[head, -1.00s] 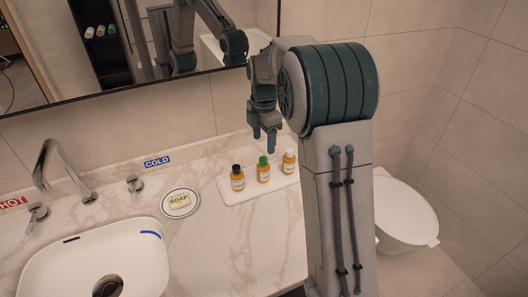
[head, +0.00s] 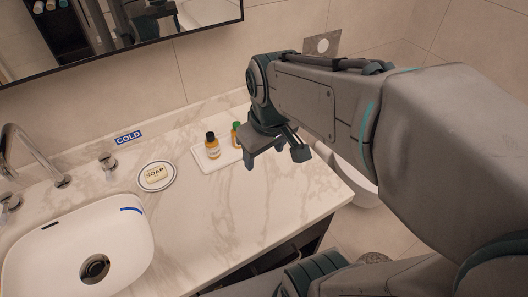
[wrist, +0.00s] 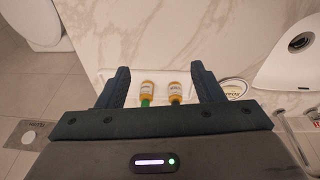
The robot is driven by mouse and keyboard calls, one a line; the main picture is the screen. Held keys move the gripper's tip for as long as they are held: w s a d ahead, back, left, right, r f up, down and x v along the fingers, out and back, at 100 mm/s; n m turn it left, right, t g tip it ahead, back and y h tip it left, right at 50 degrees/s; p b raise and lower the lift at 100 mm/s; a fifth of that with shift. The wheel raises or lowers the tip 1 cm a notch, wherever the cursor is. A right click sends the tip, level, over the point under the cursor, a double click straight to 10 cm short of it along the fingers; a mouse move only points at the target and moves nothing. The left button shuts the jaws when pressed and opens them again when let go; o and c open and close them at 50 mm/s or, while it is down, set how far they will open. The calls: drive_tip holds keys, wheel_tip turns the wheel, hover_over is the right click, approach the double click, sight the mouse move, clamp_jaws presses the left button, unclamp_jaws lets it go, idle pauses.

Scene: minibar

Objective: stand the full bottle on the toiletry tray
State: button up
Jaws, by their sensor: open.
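The white toiletry tray (head: 203,165) lies on the marble counter near the wall. On it stand an orange bottle with a black cap (head: 212,147) and one with a green cap (head: 236,135), partly covered by my gripper. In the wrist view, the green-capped bottle (wrist: 147,89) and black-capped bottle (wrist: 174,90) show between my fingers. The white-capped bottle seen earlier is hidden. I cannot tell which bottle is full. My gripper (head: 276,157) is open and empty, above the counter near the tray; its fingers also show in the wrist view (wrist: 160,74).
A soap dish (head: 156,176) sits left of the tray, with the sink (head: 75,250) and its taps further left. The counter (head: 225,215) in front of the tray is clear. A mirror hangs above, and a toilet (head: 355,180) stands beyond the counter's right end.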

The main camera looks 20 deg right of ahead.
drive_tip(key=shift+s+f+m, duration=0.3)
drive_tip(key=shift+s+m, duration=0.25)
drive_tip(key=shift+s, duration=0.15)
drive_tip(key=shift+s+f+m, duration=0.3)
drive_tip(key=shift+s+m, duration=0.3)
drive_tip(key=shift+s, duration=0.1)
drive_tip(key=shift+s+f+m, duration=0.3)
drive_tip(key=shift+s+m, duration=0.25)
drive_tip(key=shift+s, duration=0.15)
